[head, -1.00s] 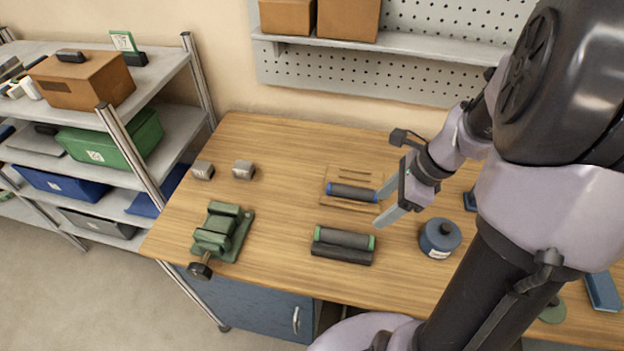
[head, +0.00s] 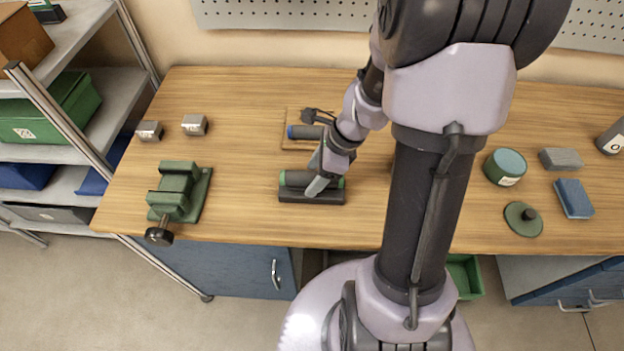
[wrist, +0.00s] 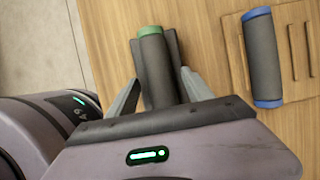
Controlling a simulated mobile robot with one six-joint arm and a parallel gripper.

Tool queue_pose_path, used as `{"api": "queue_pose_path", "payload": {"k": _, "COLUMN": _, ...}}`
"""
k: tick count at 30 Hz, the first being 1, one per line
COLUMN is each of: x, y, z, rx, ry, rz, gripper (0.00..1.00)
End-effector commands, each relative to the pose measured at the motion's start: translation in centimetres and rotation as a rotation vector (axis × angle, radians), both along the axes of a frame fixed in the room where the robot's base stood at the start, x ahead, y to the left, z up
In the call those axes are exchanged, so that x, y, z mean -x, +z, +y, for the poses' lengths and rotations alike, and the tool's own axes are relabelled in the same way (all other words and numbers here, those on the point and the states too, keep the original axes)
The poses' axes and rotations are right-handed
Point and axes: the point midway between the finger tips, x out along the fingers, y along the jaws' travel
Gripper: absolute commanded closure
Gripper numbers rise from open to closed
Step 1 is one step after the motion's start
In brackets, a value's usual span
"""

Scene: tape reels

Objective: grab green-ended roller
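The green-ended roller (head: 296,180) is a grey cylinder with green ends, lying on a dark rest (head: 305,196) at the front of the bench. My gripper (head: 317,187) is over its right part and hides some of it. In the wrist view, the green-ended roller (wrist: 156,66) runs between the two fingers of my gripper (wrist: 161,80). The fingers are apart, one on each side, with gaps visible beside the roller. Its near end is hidden behind the gripper body. I cannot tell how far down the fingertips reach.
A blue-ended roller (wrist: 262,58) lies on a slotted wooden board (wrist: 298,35) behind the green-ended one. A green vise (head: 180,192) stands to the left, with two small metal blocks behind it. A round tin (head: 505,168) and a green lid (head: 523,218) are at the right.

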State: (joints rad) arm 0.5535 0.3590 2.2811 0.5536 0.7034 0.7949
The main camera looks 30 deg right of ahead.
Motion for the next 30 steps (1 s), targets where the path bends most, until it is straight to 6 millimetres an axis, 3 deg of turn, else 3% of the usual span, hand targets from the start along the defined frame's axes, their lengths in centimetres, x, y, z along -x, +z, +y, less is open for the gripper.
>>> {"api": "queue_pose_path", "payload": {"k": 1, "x": 0.0, "y": 0.1, "z": 0.0, "rx": 0.000, "ry": 0.000, "rz": 0.000, "gripper": 0.51}}
{"api": "queue_pose_path", "payload": {"k": 9, "x": 0.0, "y": 0.1, "z": 0.0, "rx": 0.000, "ry": 0.000, "rz": 0.000, "gripper": 1.00}}
{"api": "queue_pose_path", "payload": {"k": 19, "x": 0.0, "y": 0.3, "z": 0.0, "rx": 0.000, "ry": 0.001, "rz": 0.000, "gripper": 1.00}}
{"api": "queue_pose_path", "payload": {"k": 27, "x": 0.0, "y": 4.0, "z": -0.1, "rx": 0.001, "ry": 0.001, "rz": -0.002, "gripper": 1.00}}
{"api": "queue_pose_path", "payload": {"k": 30, "x": 1.6, "y": 3.9, "z": -0.8, "rx": 0.001, "ry": -0.004, "rz": 0.000, "gripper": 1.00}}
